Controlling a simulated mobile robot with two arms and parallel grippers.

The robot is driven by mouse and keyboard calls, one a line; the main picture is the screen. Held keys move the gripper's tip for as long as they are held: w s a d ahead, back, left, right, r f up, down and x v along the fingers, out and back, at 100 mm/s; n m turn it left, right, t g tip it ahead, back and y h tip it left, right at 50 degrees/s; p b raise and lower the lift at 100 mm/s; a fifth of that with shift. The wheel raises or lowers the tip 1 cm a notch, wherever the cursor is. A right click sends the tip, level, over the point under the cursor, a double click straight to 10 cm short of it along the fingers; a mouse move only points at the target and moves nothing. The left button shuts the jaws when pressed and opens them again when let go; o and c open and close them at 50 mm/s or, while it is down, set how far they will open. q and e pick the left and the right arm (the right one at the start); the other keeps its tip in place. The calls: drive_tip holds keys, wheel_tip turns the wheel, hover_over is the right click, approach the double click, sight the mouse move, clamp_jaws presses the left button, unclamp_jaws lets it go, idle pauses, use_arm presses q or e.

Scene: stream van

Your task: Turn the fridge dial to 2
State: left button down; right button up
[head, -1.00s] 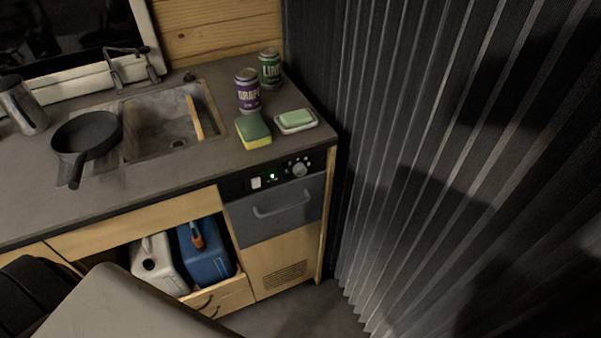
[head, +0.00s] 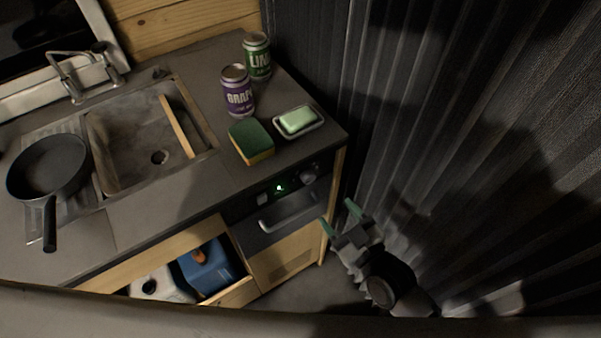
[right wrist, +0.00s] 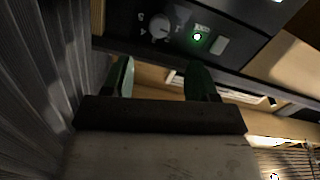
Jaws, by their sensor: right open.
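The fridge dial (head: 309,177) is a round grey knob at the right end of the dark control panel, above the fridge drawer handle (head: 288,212). My right gripper (head: 338,216) is open and empty, with green fingertips, low and to the right of the dial. In the right wrist view its fingers (right wrist: 160,70) point toward the panel, apart from the dial. My left gripper is not in view.
A green lit display (head: 279,188) and a pale switch (head: 262,200) sit left of the dial. A sponge (head: 251,142), soap dish (head: 313,134) and two cans stand on the counter above. The open drawer (head: 240,293) juts out at left. A pleated curtain (head: 440,130) hangs close on the right.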

sight(311, 180)
drive_tip(key=x, duration=0.9)
drive_tip(key=shift+w+a+p, duration=0.2)
drive_tip(key=shift+w+p, duration=0.1)
drive_tip(key=shift+w, duration=0.05)
drive_tip(key=c, duration=0.9)
drive_tip(key=shift+c, duration=0.2)
drive_tip(key=shift+m, duration=0.4)
drive_tip(key=m, duration=0.3)
drive_tip(key=shift+f+m, duration=0.1)
drive_tip(key=shift+m, duration=2.3)
